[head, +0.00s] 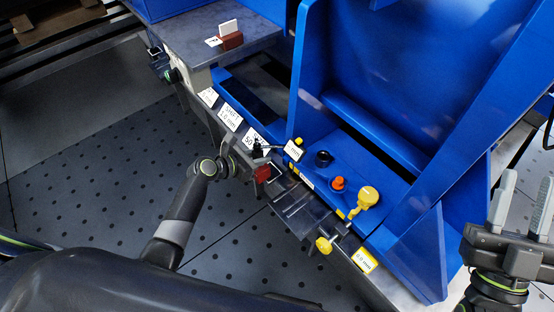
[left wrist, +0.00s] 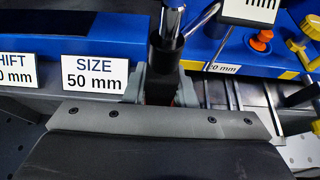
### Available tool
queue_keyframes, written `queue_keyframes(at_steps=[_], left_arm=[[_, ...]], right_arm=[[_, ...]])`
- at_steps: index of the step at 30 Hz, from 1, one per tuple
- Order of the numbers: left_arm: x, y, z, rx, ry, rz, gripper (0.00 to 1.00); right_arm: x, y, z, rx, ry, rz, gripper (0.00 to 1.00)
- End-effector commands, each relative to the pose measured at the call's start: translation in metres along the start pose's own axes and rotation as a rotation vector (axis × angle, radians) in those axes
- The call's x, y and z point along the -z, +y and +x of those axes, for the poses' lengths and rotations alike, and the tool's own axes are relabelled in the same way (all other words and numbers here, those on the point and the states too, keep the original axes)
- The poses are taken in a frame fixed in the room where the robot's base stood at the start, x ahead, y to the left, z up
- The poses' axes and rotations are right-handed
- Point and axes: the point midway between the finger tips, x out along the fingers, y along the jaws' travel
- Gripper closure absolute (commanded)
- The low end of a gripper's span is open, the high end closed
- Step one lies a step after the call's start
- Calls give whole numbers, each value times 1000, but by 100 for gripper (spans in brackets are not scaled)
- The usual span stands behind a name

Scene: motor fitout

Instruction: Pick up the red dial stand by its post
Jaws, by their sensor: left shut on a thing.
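The red dial stand shows its red base (head: 262,174) at the front edge of the bench in the head view. In the left wrist view its post (left wrist: 164,55) stands upright, black below and chrome above. A thin rod runs from the post toward a white card (left wrist: 250,12) marked "mm", also in the head view (head: 293,150). My left gripper (head: 256,163) is shut on the post, with a grey finger on each side in the left wrist view (left wrist: 161,88). The base is mostly hidden there. My right gripper (head: 522,208) is open and empty at the far right.
A blue machine frame (head: 400,70) rises behind the stand. An orange knob (head: 338,183), yellow knobs (head: 368,196) and a dark ring (head: 323,158) lie to the right. White labels, including "SIZE 50 mm" (left wrist: 95,72), line the front edge. A brown-red block (head: 230,41) sits on the grey tabletop.

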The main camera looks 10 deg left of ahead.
Motion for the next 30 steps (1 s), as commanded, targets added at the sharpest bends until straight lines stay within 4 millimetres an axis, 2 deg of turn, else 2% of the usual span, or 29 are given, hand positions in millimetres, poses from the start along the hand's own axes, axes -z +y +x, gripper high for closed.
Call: queue_keyframes(at_steps=[21,30], left_arm=[[12,1,-34,-1,-6,1,100],[15,1,-40,-1,-6,3,100]], right_arm=[[11,2,10,0,0,0,65],[13,2,12,0,0,0,65]])
